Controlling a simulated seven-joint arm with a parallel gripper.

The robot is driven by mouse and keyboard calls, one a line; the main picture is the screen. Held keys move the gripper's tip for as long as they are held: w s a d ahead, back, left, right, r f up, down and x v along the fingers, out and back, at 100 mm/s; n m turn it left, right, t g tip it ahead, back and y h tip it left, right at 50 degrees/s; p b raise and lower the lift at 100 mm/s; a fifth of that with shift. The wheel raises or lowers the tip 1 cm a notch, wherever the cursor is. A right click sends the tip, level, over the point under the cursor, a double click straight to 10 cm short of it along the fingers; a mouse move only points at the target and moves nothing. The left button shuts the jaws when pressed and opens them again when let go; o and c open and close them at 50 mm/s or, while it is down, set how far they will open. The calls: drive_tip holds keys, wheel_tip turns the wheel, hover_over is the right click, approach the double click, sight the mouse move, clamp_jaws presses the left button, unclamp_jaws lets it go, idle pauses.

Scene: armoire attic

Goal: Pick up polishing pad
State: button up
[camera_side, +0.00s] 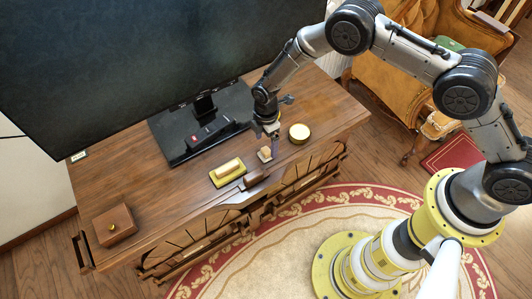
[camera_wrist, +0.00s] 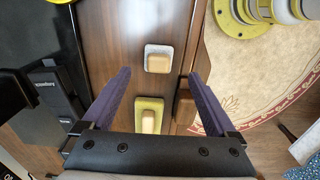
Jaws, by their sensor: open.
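A small pad (camera_wrist: 158,58) with a tan top and pale base lies on the wooden cabinet top; it looks like the polishing pad. It also shows in the side view (camera_side: 264,154), close to the front edge. My gripper (camera_side: 273,143) is over the cabinet beside this pad, pointing down. In the wrist view my gripper (camera_wrist: 160,73) is open, with its purple fingers spread and nothing between them held. The pad lies centred, just beyond the line between the fingertips. Height above it is hard to tell.
A yellow block with a cream top (camera_side: 228,171) lies left of the pad, also in the wrist view (camera_wrist: 148,114). A large screen (camera_side: 150,60) on a black base rises behind. A wooden box (camera_side: 114,225) stands far left.

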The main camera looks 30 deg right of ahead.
sight(266, 150)
drive_tip(key=shift+w+d+f, duration=0.1)
drive_tip(key=shift+w+f, duration=0.05)
drive_tip(key=shift+f, duration=2.5)
clamp_jaws()
drive_tip(key=shift+r, duration=0.15)
drive_tip(key=shift+r, duration=0.5)
drive_tip(key=s+d+r, duration=0.5)
drive_tip(key=s+r, duration=0.6)
drive_tip(key=s, duration=0.2)
drive_tip(key=shift+r, duration=0.4)
